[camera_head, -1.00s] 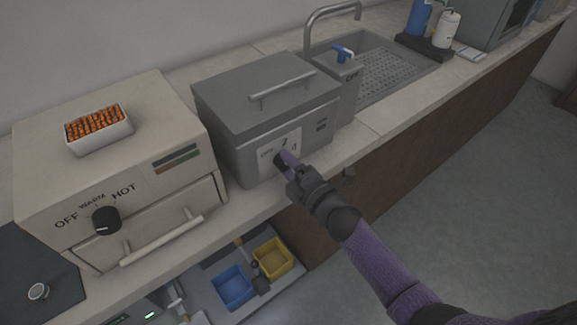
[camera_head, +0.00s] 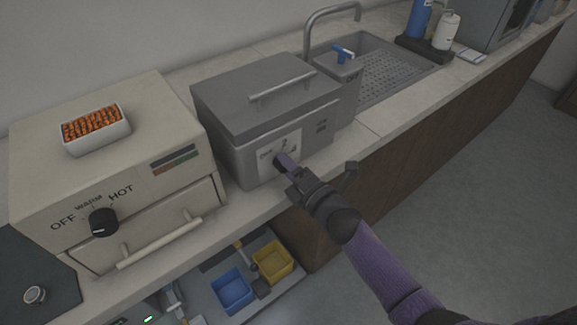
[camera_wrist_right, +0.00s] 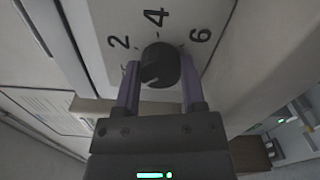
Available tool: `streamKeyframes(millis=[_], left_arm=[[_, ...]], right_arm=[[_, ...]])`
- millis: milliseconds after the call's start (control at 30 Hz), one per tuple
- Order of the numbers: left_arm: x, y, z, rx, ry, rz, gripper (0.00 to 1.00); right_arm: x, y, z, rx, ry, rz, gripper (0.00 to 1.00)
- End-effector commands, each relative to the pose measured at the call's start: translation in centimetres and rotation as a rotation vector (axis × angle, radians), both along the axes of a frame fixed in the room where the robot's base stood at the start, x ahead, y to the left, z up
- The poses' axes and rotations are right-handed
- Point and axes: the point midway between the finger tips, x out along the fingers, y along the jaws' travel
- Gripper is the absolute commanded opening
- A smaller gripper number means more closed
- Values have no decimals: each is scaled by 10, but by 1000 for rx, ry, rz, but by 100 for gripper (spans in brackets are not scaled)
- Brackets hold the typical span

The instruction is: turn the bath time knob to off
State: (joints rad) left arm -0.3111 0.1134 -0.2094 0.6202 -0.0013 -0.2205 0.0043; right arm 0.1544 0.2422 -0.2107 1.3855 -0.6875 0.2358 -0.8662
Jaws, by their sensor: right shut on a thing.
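The bath is a grey lidded box (camera_head: 255,100) on the counter, with a pale dial panel on its front. The bath time knob (camera_wrist_right: 158,66) is black and round, with the numbers 2, 4 and 6 around its upper side in the right wrist view. A light mark shows at its lower left. My right gripper (camera_head: 283,162) is at the panel, shut on the knob, with one purple finger on each side of it. In the head view the gripper hides much of the knob. The off label cannot be made out. My left gripper is not in view.
A cream oven (camera_head: 110,165) with an OFF-WARM-HOT knob (camera_head: 103,222) stands left of the bath, a tray of orange pieces (camera_head: 96,128) on top. Blue (camera_head: 232,288) and yellow (camera_head: 272,262) bins sit below.

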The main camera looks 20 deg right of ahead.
Motion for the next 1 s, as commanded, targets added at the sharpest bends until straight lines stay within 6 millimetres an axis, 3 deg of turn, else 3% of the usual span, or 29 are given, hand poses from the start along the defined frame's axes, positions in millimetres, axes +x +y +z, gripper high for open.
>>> streamKeyframes(millis=[67, 100, 233, 567, 1000], left_arm=[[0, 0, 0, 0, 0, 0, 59], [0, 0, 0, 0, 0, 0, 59], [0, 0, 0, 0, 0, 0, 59], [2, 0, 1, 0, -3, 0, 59], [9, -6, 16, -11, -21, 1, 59]], right_arm=[[-1, 0, -2, -1, 4, 1, 0], [-1, 0, -2, -1, 4, 1, 61], [-1, 0, -1, 0, 3, 0, 88], [-4, -1, 0, 1, 3, 0, 88], [-84, -30, -1, 1, 4, -1, 88]])
